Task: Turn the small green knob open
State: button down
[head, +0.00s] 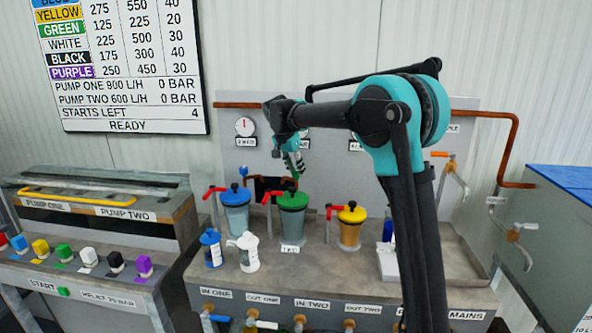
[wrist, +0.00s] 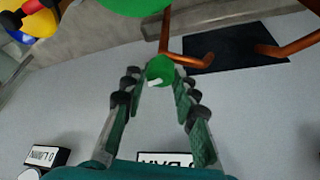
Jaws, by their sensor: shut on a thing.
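The small green knob (wrist: 160,70) is between my fingertips in the wrist view, with a short white mark on it. My gripper (wrist: 157,77) is shut on it, one finger on each side. In the head view my gripper (head: 299,171) points down just above the green-lidded vessel (head: 293,202) on the bench. The fingers largely hide the small knob there. The big green lid (wrist: 135,4) shows at the top edge of the wrist view, apart from the fingers.
A blue-lidded vessel (head: 235,198) and a yellow-lidded vessel (head: 351,215) stand beside the green one, with red-handled valves near them. Blue and white bottles (head: 247,252) stand in front. Copper pipes (wrist: 190,50) run close to the fingers. Coloured buttons (head: 63,252) are on the left console.

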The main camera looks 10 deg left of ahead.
jog(key=shift+m+g+h, duration=0.4)
jog(key=shift+m+g, duration=0.1)
jog(key=shift+m, duration=0.9)
jog(key=c, duration=1.2)
grip_release()
jog(key=v, duration=1.2)
jog(key=shift+a, duration=0.1)
